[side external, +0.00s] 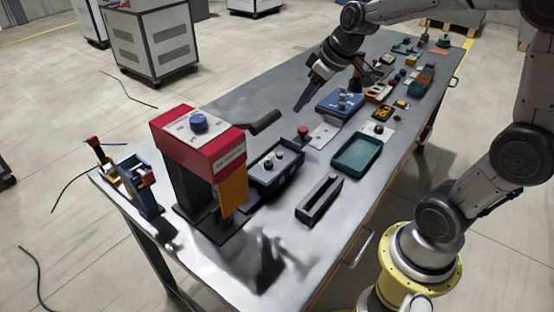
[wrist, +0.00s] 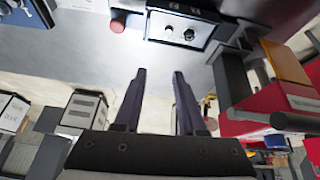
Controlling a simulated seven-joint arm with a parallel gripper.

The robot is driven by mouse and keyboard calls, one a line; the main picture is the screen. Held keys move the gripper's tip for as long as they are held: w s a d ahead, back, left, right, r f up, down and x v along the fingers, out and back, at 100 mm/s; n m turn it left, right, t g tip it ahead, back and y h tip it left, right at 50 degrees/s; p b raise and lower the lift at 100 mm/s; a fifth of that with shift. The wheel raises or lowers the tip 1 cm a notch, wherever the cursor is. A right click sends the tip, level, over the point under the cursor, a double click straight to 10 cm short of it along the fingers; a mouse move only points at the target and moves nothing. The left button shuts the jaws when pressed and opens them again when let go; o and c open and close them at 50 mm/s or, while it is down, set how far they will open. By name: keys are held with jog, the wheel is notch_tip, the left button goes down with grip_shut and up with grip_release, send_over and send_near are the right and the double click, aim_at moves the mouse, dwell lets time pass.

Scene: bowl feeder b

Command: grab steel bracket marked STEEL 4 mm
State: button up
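A flat pale metal plate (side external: 324,136) lies on the table beside a red knob; it may be the steel bracket, but I cannot read any marking on it. A pale flat piece at the top edge of the wrist view (wrist: 84,4) seems to be the same plate, mostly cut off. My gripper (side external: 300,107) is above the table, apart from the plate and up and to its left in the side view. In the wrist view its two dark fingers (wrist: 159,75) stand apart with nothing between them.
A red-topped press (side external: 198,140) with a lever stands at the near end. A dark blue control box (side external: 275,168), green tray (side external: 356,153), slotted dark block (side external: 319,198) and blue box (side external: 340,103) surround the plate. Several small parts crowd the far end. The near corner is mostly bare.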

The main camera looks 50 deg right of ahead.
jog(key=m+g, duration=0.1)
send_near(290, 149)
jog(key=x, duration=0.6)
jog(key=shift+w+d+f, duration=0.1)
jog(key=shift+w+f, duration=0.05)
jog(key=shift+w, duration=0.4)
grip_shut()
dwell(1.0)
